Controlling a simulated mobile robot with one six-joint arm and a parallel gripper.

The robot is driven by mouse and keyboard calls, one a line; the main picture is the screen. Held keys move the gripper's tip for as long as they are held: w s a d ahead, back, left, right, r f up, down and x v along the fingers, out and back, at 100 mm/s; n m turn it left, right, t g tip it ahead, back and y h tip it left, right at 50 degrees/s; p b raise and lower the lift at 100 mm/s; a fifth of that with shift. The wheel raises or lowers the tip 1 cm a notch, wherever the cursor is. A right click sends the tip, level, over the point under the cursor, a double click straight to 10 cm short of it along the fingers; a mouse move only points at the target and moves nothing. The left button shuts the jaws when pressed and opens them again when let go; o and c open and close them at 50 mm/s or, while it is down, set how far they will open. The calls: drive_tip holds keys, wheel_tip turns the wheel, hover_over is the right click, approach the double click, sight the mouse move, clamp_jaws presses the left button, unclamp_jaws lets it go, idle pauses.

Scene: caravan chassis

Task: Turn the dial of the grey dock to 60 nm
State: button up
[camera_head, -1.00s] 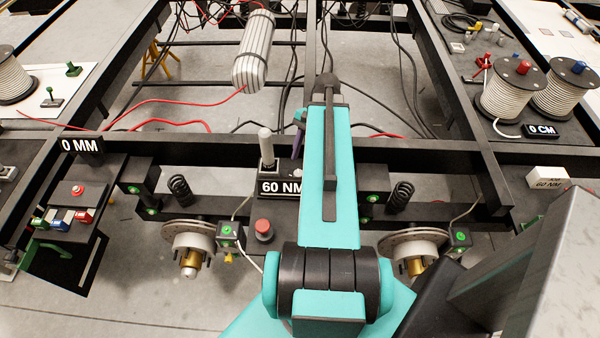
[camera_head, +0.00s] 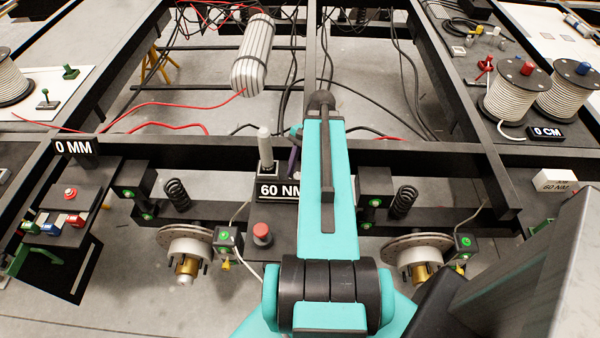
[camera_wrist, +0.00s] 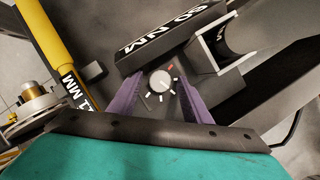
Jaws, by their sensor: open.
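The dial (camera_wrist: 160,82) is a pale round knob on the dark face of the grey dock (camera_wrist: 207,85), with white ticks and one red mark around it. The dock's sign (camera_wrist: 160,32) reads 60 NM in the wrist view, and it also shows in the head view (camera_head: 279,190), partly hidden by my arm. My gripper (camera_wrist: 161,88) is open, with its purple fingers on either side of the dial. I cannot tell whether they touch it. In the head view, a bit of purple finger (camera_head: 293,159) shows beside my arm, and the dial is hidden.
A grey post (camera_head: 265,148) stands at the dock's left, and a red button (camera_head: 262,231) sits in front. Black chassis beams (camera_head: 400,150) surround the area. A yellow tool (camera_wrist: 45,40) with a partly hidden MM label lies left in the wrist view.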

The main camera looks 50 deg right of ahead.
drive_tip(key=shift+c, duration=0.4)
drive_tip(key=c, duration=0.9)
drive_tip(key=shift+c, duration=0.2)
drive_tip(key=shift+n, duration=0.3)
drive_tip(key=shift+n+g+p, duration=0.5)
drive_tip(key=shift+n, duration=0.6)
drive_tip(key=o, duration=1)
